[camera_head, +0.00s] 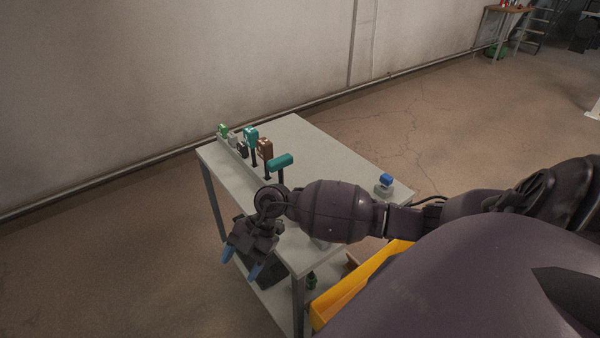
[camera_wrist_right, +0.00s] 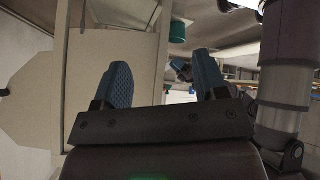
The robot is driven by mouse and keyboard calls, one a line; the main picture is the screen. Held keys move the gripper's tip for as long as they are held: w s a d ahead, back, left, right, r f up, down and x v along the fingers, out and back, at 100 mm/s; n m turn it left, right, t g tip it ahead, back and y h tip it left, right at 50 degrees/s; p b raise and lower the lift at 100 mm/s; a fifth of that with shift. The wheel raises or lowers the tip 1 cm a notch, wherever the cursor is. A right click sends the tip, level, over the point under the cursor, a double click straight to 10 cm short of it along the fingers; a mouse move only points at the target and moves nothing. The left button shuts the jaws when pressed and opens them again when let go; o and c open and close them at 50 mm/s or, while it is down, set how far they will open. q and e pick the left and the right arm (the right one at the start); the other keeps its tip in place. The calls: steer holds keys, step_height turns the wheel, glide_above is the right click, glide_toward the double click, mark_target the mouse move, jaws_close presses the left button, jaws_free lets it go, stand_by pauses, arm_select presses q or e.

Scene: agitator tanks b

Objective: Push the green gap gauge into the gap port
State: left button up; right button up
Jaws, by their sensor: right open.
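A small green piece (camera_head: 223,131), which looks like the green gap gauge, is at the far left end of a row of small fixtures on the grey table. I cannot tell if it is inside a port, and I cannot make out the gap port clearly. My right gripper (camera_head: 241,263) is open and empty, with blue fingertips, off the table's near left edge and well apart from the green piece. In the right wrist view the open fingers (camera_wrist_right: 163,80) have nothing between them. My left gripper is not in view.
The row on the table (camera_head: 318,143) also holds a teal block (camera_head: 251,137), a brown block (camera_head: 265,149) and a teal cylinder on a post (camera_head: 281,161). A blue-topped piece (camera_head: 386,180) stands at the right corner. A yellow bin (camera_head: 345,297) is below. The table's back middle is clear.

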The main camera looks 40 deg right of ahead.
steer(key=w+d+r+m+h, duration=0.2)
steer(key=d+h, duration=0.2)
steer(key=d, duration=0.3)
steer(key=w+d+r+m+h, duration=0.1)
steer(key=w+d+r+h, duration=0.1)
steer(key=d, duration=0.5)
steer(key=w+d+r+m+h, duration=0.2)
steer(key=w+d+r+h, duration=0.1)
steer(key=d+h, duration=0.3)
steer(key=shift+w+d+r+m+h, duration=0.1)
steer(key=shift+w+d+m+h, duration=0.25)
steer(key=shift+d, duration=0.25)
steer(key=x, duration=0.5)
steer(key=shift+s+x, duration=0.25)
steer(key=shift+x, duration=1.05)
steer(key=shift+s+x, duration=0.2)
steer(key=shift+x, duration=1.1)
steer(key=shift+c, duration=0.3)
steer(key=c, duration=1)
